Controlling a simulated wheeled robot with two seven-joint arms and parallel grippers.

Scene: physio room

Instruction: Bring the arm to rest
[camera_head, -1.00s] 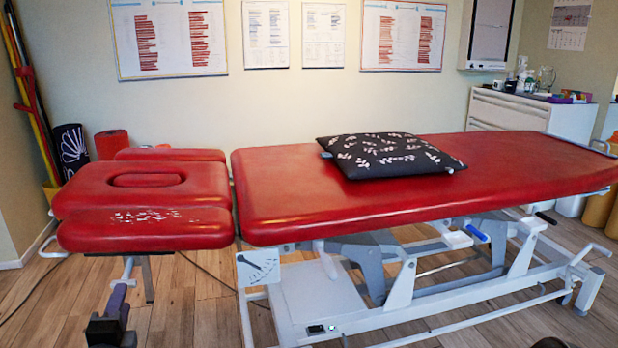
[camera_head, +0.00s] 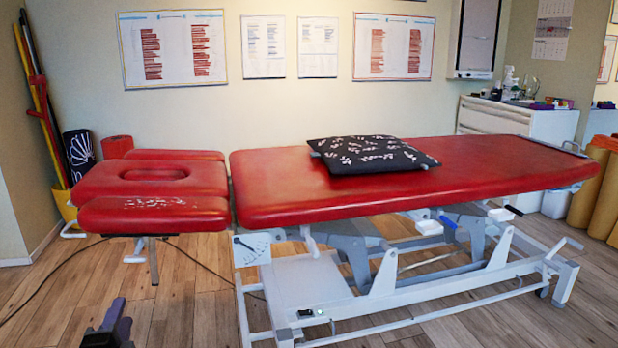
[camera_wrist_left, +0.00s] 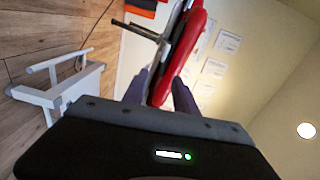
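My left gripper (camera_head: 112,318) shows at the bottom left of the head view, low over the wooden floor and in front of the treatment table's head section. In the left wrist view its two purple fingers (camera_wrist_left: 161,88) stand apart with nothing held between them. Behind the fingers is the red edge of the table. My right gripper is in neither view now.
A red treatment table (camera_head: 470,170) on a white frame spans the view, with a black patterned cushion (camera_head: 372,155) on it. A white cabinet (camera_head: 520,122) stands behind right. A cable lies on the floor at left. The front left floor (camera_head: 185,300) is clear.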

